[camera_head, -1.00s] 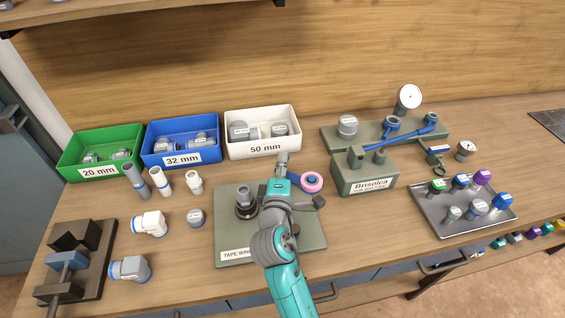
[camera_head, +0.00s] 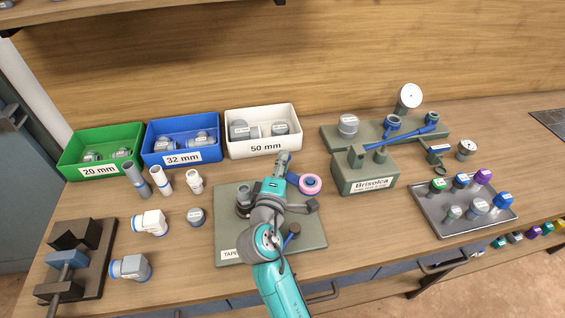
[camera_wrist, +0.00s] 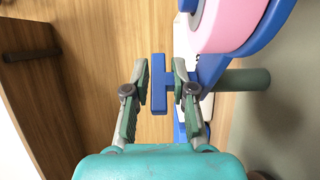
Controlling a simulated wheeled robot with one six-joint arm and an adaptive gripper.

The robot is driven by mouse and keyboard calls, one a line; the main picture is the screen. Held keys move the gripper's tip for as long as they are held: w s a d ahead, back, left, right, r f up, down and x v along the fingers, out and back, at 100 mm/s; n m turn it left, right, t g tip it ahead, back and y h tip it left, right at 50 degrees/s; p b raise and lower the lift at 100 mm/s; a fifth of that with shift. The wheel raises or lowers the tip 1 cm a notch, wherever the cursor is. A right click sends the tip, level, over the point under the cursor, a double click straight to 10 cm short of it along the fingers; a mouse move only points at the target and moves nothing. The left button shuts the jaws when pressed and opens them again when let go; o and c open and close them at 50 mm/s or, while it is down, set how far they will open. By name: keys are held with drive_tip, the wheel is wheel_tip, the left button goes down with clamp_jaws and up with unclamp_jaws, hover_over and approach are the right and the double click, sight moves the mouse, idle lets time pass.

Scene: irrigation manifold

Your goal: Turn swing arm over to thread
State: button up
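The tape winding station (camera_head: 312,240) is a grey-green plate in the middle of the bench. Its blue swing arm carries a pink tape roll (camera_head: 311,184), which also shows large at the top of the wrist view (camera_wrist: 222,22). A grey fitting (camera_head: 243,196) stands upright in a dark holder left of the roll, partly hidden by my arm. In the wrist view, my gripper (camera_wrist: 160,92) is open, its two fingers on either side of a blue handle (camera_wrist: 159,72). Narrow gaps show beside the handle. My arm hides the fingertips in the head view.
A white 50 mm bin (camera_head: 264,146) stands behind the station, with blue and green bins to its left. The labelled Brisolca block (camera_head: 366,178) is to the right. A grey tray (camera_head: 450,225) of capped fittings lies further right. Loose fittings and a clamp stand left.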

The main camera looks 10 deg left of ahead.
drive_tip(key=s, duration=1.2)
drive_tip(key=shift+a, duration=0.3)
drive_tip(key=shift+w+d+f+n+g+y, duration=0.45)
drive_tip(key=shift+w+f+n+y, duration=0.3)
drive_tip(key=shift+y, duration=0.25)
drive_tip(key=shift+w+d+f+n+y, duration=0.1)
drive_tip(key=shift+d+f+n+y, duration=0.1)
drive_tip(key=shift+d+n+y, duration=0.25)
drive_tip(key=shift+w+d+n+y, duration=0.1)
drive_tip(key=shift+n+y, duration=0.2)
drive_tip(key=shift+y, duration=0.25)
drive_tip(key=shift+d+r+n+y, duration=0.1)
drive_tip(key=shift+d+n+y, duration=0.2)
drive_tip(key=shift+y, duration=0.1)
drive_tip(key=shift+d+r+n+y, duration=0.4)
drive_tip(key=shift+d+r+y, duration=0.45)
drive_tip(key=shift+y, duration=0.15)
drive_tip(key=x, duration=1)
drive_tip(key=shift+w+a, duration=0.25)
drive_tip(key=shift+w, duration=0.05)
